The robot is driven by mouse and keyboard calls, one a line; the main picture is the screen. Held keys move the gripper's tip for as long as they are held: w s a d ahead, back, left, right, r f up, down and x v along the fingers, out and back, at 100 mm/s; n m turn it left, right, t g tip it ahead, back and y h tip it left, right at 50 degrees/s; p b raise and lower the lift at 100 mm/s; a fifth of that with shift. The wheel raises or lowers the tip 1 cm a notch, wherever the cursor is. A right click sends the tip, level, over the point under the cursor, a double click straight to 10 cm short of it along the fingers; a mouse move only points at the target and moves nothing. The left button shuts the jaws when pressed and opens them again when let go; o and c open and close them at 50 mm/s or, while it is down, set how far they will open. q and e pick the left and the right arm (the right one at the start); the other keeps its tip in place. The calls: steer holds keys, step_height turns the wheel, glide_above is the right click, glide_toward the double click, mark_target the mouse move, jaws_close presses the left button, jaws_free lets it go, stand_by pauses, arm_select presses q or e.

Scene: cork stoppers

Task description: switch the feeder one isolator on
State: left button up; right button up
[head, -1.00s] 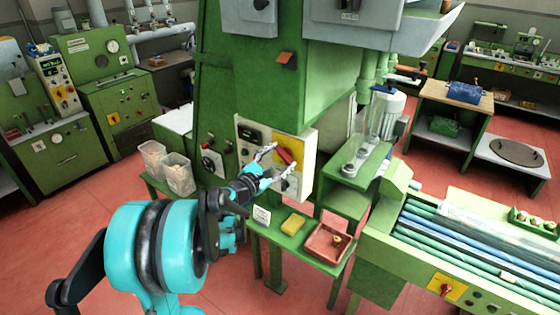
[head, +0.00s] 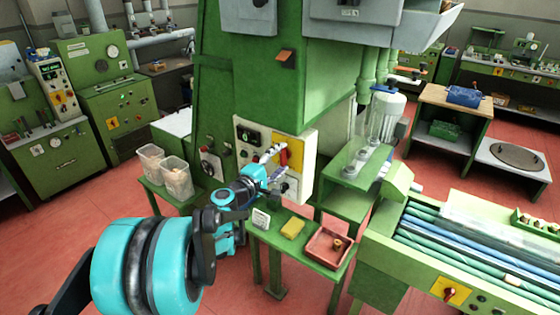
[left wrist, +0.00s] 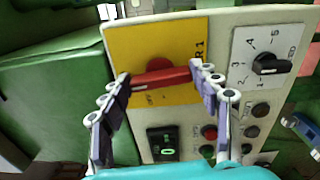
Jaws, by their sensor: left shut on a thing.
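The isolator is a red bar handle on a round red hub, on a yellow plate (head: 291,143) of the cream control panel (head: 307,170). In the head view the red handle (head: 284,157) stands about upright. In the left wrist view the handle (left wrist: 160,78) lies almost level across the yellow plate (left wrist: 122,47), which bears partly hidden lettering ending in "R 1". My left gripper (head: 279,165) is shut on the handle. In the left wrist view its fingers (left wrist: 160,82) are at the handle's two ends. My right gripper is out of view.
Beside the plate sit a numbered black dial (left wrist: 270,65), a display (left wrist: 163,143) reading 0 and several buttons. Below the panel, a green table holds a white card (head: 261,219), a yellow block (head: 292,228) and a red tray (head: 315,250). Two clear bins (head: 176,178) stand left.

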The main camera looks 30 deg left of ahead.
arm_select(q)
steer(key=shift+m, duration=0.5)
steer(key=o, duration=1.2)
steer(key=shift+c, duration=0.2)
steer(key=shift+s, duration=0.15)
steer(key=s, duration=1.1)
steer(key=shift+s+a, duration=0.35)
steer(key=shift+a, duration=0.1)
